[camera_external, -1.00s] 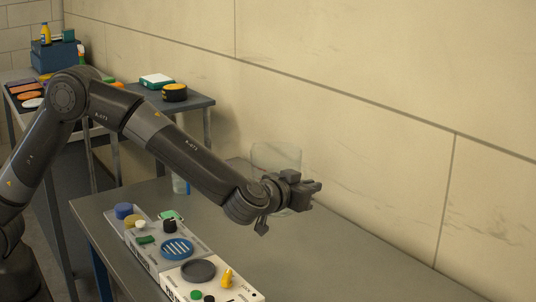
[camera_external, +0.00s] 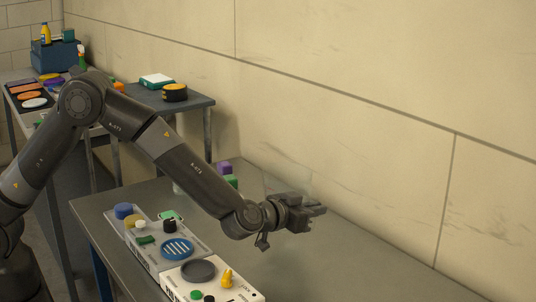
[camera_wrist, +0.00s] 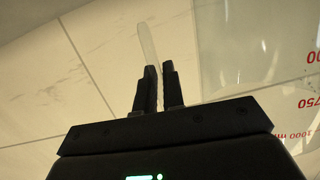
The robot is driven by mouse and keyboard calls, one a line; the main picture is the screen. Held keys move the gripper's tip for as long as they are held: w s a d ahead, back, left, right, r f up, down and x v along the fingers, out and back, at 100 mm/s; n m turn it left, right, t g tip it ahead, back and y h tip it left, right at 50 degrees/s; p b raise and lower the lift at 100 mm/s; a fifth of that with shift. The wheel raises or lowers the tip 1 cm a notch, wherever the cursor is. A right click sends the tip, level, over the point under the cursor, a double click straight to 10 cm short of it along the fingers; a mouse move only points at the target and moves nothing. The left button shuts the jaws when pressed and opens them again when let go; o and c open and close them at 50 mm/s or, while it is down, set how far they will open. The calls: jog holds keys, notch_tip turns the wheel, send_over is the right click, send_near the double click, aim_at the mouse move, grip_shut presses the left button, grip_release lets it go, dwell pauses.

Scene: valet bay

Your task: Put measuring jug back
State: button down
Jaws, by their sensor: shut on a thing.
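The measuring jug (camera_wrist: 255,45) is clear, with red markings such as 750 and 1000 ml. It fills the right side of the wrist view, its lower part cut off by the frame. My gripper (camera_wrist: 160,82) is shut on a thin pale translucent strip, which looks like the jug's handle. In the external view my gripper (camera_external: 316,210) is over the right part of the grey table, close to the wall. The jug is barely visible there, so I cannot tell whether its base touches the table.
Purple (camera_external: 225,167) and green (camera_external: 231,181) items stand behind my arm. The grey table (camera_external: 350,268) is clear at right. A second table (camera_external: 190,102) stands behind.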

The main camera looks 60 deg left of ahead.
aim_at(314, 225)
jog(key=shift+w+a+f, duration=0.2)
jog(key=shift+w+f, duration=0.1)
jog(key=shift+f, duration=2.05)
jog(key=c, duration=1.5)
grip_release()
jog(key=shift+c, duration=0.2)
